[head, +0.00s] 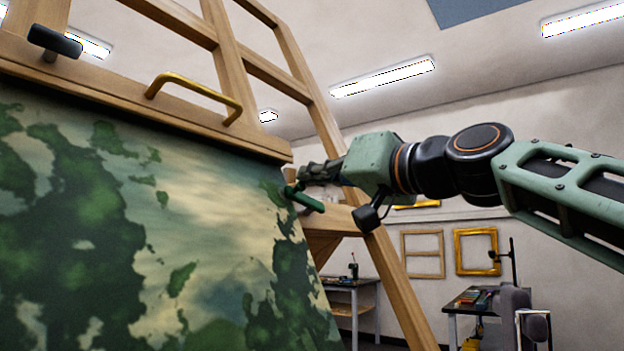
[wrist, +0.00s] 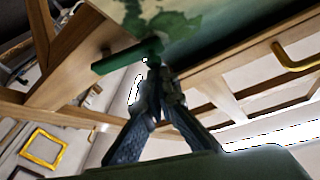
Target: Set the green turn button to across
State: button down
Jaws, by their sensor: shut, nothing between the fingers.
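The green turn button (head: 306,201) is a short bar at the right edge of the painted panel (head: 215,240). In the head view it slants down to the right, and its outer end sticks out past the panel's edge. It also shows in the wrist view (wrist: 120,60), tilted, with its inner end close to the fingertips. My gripper (head: 300,181) is shut with nothing in it, just above the button's inner end. In the wrist view the fingertips (wrist: 154,66) meet beside that end; I cannot tell whether they touch it.
A brass handle (head: 196,92) and a black knob (head: 54,41) sit on the wooden rail above the panel. Wooden easel beams (head: 390,275) stand behind and to the right. Tables (head: 475,300) and gold frames (head: 476,251) are in the background, with open room between.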

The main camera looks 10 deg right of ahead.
jog(key=v, duration=1.2)
jog(key=shift+f, duration=0.1)
